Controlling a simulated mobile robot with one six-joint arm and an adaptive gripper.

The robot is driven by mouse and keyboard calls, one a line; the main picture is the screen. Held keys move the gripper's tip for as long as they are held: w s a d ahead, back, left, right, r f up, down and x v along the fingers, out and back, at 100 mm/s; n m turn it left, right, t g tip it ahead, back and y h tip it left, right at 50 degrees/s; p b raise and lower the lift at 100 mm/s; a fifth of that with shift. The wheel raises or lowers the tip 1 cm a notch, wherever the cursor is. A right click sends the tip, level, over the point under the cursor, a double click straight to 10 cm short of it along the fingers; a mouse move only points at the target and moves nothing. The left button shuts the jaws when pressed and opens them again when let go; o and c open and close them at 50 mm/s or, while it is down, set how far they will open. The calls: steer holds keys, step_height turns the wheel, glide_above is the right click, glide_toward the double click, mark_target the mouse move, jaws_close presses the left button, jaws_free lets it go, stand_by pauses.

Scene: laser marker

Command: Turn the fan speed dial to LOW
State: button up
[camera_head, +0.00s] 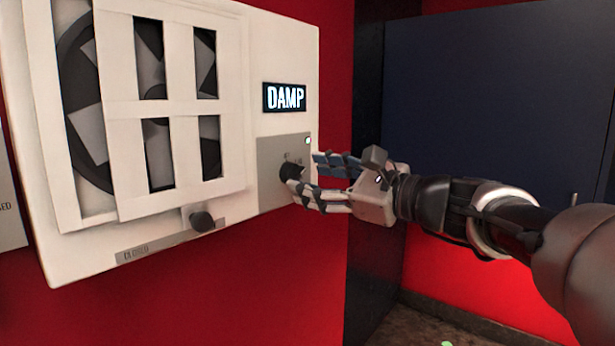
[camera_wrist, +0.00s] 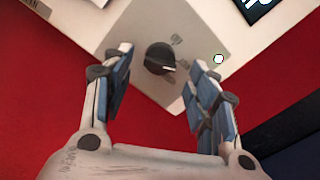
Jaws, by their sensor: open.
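The fan speed dial is a round black knob (camera_wrist: 160,58) with a pale pointer line, on a grey plate (camera_wrist: 205,35). In the wrist view its pointer faces right and slightly down; small labels beside it are too blurred to read. In the head view the dial (camera_head: 291,172) is partly hidden by my fingers. My gripper (camera_head: 305,180) is open in front of the plate. In the wrist view its two blue-padded fingers (camera_wrist: 160,80) stand on either side of the dial, with gaps on both sides. I cannot tell how far the fingertips are from the plate.
A white panel holds a fan behind a slatted shutter (camera_head: 160,108). A lit display (camera_head: 285,97) reads DAMP. A black knob (camera_head: 202,221) sits below the shutter by a CLOSED label. A small light (camera_wrist: 218,59) glows on the plate. A dark blue cabinet (camera_head: 500,90) stands at right.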

steer(key=v, duration=0.8)
steer(key=shift+s+d, duration=0.2)
steer(key=s+a+f+n+g+h+b, duration=0.1)
steer(key=s+f+n+g+h+b, duration=0.25)
steer(key=f, duration=0.65)
steer(key=s+a+f+n+h+b, duration=0.1)
steer(key=s+a+f+n+b, duration=0.1)
steer(key=s+f+b, duration=0.6)
steer(key=s+a+f+n+g+h+b, duration=0.1)
steer(key=s+f+n+g+h, duration=0.15)
steer(key=f, duration=0.95)
steer(key=s+d+f+n+h+b, duration=0.2)
steer(key=s+d+f+n+b, duration=0.1)
steer(key=f, duration=0.5)
steer(key=s+d+f+n+h+b, duration=0.2)
steer(key=s+d+f+n+b, duration=0.2)
steer(key=f, duration=0.4)
steer(key=s+d+f+n+h+b, duration=0.3)
steer(key=s+d+f+n, duration=0.1)
steer(key=f, duration=0.4)
steer(key=shift+s+d+n+b, duration=0.2)
steer(key=shift+s+n+b, duration=0.1)
steer(key=shift+s, duration=0.45)
